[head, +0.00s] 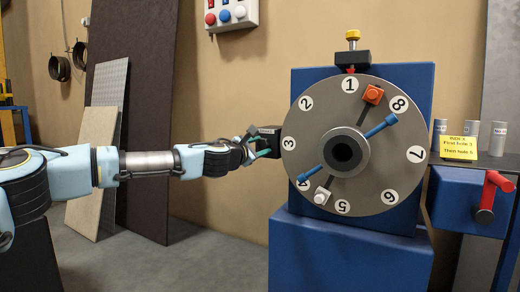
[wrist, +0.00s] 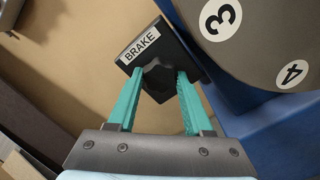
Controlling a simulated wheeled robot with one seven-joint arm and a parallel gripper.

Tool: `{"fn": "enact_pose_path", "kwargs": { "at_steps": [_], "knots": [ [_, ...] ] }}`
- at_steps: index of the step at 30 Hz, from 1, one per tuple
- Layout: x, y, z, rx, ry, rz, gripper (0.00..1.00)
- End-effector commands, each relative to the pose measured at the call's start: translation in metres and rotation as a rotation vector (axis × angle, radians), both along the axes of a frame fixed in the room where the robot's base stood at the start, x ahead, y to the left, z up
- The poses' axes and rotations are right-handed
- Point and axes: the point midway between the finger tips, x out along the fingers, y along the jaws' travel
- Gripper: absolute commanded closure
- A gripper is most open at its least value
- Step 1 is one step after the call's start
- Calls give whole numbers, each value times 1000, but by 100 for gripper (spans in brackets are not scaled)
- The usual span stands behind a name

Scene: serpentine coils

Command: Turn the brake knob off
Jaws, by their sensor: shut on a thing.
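The brake knob (wrist: 158,78) is a dark, lobed knob on a black box (wrist: 185,55) with a white label reading BRAKE (wrist: 139,45). In the wrist view my gripper (wrist: 158,76) has its two teal fingers on either side of the knob, shut on it. In the head view the black brake box (head: 270,133) is at the left edge of the numbered disc, and my gripper (head: 262,146) reaches it from the left. The knob itself is mostly hidden there by my fingers. I cannot read an on or off mark.
The grey numbered disc (head: 330,110) stands just right of the brake box on a blue machine (head: 350,255). A red crank handle (head: 492,190) and yellow note (head: 459,148) are further right. Panels (head: 130,130) lean on the wall behind my arm.

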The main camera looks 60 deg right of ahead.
Motion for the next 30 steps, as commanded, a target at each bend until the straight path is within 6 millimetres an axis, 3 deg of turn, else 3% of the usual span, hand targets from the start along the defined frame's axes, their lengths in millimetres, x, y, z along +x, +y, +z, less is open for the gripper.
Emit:
{"fn": "enact_pose_path", "kwargs": {
  "at_steps": [15,16,24,30],
  "knots": [
    [0,0,0,1,22,1,100],
    [0,0,0,1,22,1,47],
    [0,0,0,0,20,0,19],
    [0,0,0,0,19,0,19]
  ]
}}
